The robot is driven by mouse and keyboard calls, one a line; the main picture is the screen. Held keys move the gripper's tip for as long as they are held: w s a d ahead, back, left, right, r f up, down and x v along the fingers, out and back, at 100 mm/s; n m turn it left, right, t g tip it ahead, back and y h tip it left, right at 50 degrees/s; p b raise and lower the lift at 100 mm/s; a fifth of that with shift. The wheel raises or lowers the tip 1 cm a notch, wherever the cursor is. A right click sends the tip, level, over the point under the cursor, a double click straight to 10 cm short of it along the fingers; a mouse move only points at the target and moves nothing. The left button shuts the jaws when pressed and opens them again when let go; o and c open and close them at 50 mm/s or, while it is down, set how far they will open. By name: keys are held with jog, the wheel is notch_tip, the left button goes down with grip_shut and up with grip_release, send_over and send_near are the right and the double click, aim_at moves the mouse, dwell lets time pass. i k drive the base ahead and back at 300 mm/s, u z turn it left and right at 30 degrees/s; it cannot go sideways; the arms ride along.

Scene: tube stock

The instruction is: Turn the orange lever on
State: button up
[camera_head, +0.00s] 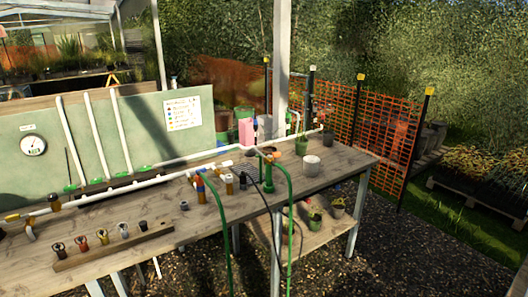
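A small orange part (274,154), which may be the orange lever, sits at the top of a green upright fitting (267,175) on the wooden workbench (325,181). It is too small to tell which way it is turned. A yellow-orange piece (12,217) also shows at the left end of the white pipe (95,196). I cannot tell for sure which of the two is the lever. My gripper is not in view.
Green hoses (222,235) hang over the bench's front edge. A wooden rack (112,247) holds several small coloured fittings at the front left. A white pot (311,165) stands at the right. A pressure gauge (34,145) is on the green back panel (145,130). Orange mesh fencing (385,130) stands behind.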

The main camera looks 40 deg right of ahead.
aim_at(275, 154)
jog(key=u, duration=0.6)
jog(key=k, duration=1.5)
jog(key=z, duration=0.35)
jog(key=i, duration=1.05)
jog(key=u, duration=0.05)
